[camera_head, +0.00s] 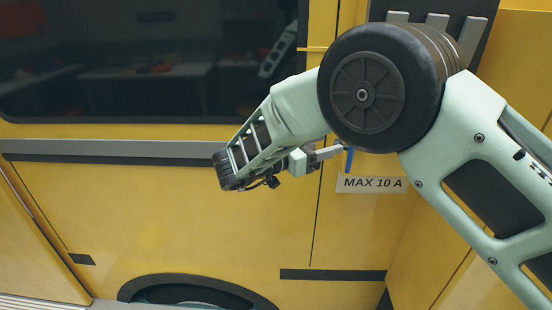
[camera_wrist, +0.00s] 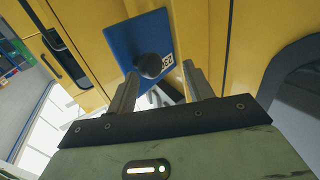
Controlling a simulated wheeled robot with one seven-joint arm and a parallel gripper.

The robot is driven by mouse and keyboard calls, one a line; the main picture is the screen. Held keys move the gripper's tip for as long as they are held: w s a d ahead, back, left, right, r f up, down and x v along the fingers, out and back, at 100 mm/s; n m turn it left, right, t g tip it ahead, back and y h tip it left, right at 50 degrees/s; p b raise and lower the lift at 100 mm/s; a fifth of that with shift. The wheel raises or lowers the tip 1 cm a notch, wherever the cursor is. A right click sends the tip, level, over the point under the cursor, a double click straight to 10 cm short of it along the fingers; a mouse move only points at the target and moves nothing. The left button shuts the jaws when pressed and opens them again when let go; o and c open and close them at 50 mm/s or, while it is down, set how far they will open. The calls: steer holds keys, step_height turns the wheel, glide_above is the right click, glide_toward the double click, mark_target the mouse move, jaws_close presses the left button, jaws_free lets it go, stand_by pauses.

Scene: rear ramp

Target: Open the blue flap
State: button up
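The blue flap (camera_wrist: 130,36) is a square panel with a round black knob (camera_wrist: 150,65) on it, on the yellow vehicle side. In the head view only a thin blue strip of the flap (camera_head: 349,161) shows, just above the label; my arm is in front of the area. My gripper (camera_wrist: 160,72) is open, its two grey fingers apart. In the wrist view the knob appears between the fingertips; I cannot tell whether they touch it. In the head view my gripper (camera_head: 338,151) points right, with its fingertips close to the blue strip.
A "MAX 10 A" label (camera_head: 372,185) sits on the yellow wall (camera_head: 150,210) below the flap. A grey rail (camera_head: 110,149) runs along the wall, under a dark window (camera_head: 130,60). A black wheel arch (camera_head: 190,285) is at the bottom.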

steer(key=b+v, duration=0.3)
steer(key=v, duration=1.3)
steer(key=shift+s+b, duration=0.15)
steer(key=shift+b, duration=0.15)
steer(key=shift+a, duration=0.1)
